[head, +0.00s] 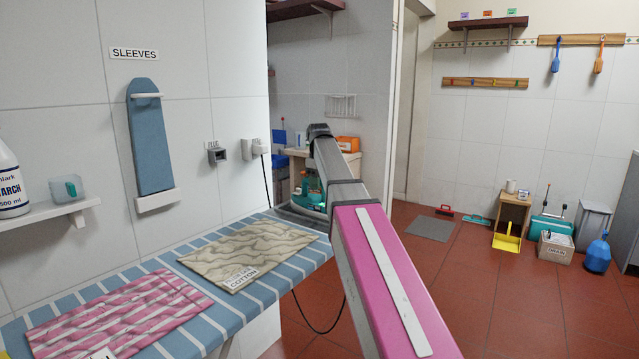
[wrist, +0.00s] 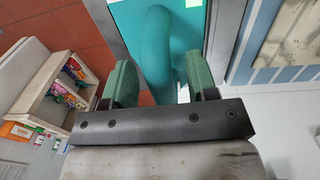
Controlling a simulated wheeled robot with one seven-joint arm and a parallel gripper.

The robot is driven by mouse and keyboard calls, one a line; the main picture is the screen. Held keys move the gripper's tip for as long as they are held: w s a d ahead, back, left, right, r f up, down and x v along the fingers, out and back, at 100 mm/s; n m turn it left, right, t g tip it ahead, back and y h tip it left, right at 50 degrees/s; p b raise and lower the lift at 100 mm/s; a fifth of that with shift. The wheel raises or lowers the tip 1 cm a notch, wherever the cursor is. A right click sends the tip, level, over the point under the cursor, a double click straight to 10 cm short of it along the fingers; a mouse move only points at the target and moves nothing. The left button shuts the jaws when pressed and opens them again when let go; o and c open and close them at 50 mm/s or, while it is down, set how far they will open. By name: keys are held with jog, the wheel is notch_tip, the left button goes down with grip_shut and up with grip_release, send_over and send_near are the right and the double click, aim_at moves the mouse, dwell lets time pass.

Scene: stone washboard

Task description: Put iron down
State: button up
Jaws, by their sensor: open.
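The teal iron (head: 312,193) is at the far end of the blue striped ironing board (head: 212,328), on a dark grey rest (head: 288,212). My arm partly hides it in the head view. In the wrist view its rounded teal handle (wrist: 158,45) rises between the two green fingers of my gripper (wrist: 160,82). The fingers are open, one on each side of the handle, with a gap visible at the left finger. Whether the right finger touches the handle is hard to tell.
A beige wavy cloth (head: 248,252) and a pink striped cloth (head: 118,315) lie flat on the board. A sleeve board (head: 150,135) hangs on the wall. A dark cord (head: 310,322) hangs beside the board. Red floor to the right is largely free.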

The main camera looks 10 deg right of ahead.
notch_tip(320, 180, up, 12)
jog(key=shift+s+a, duration=0.2)
jog(key=shift+s, duration=0.1)
jog(key=shift+d, duration=0.1)
dwell(1.3)
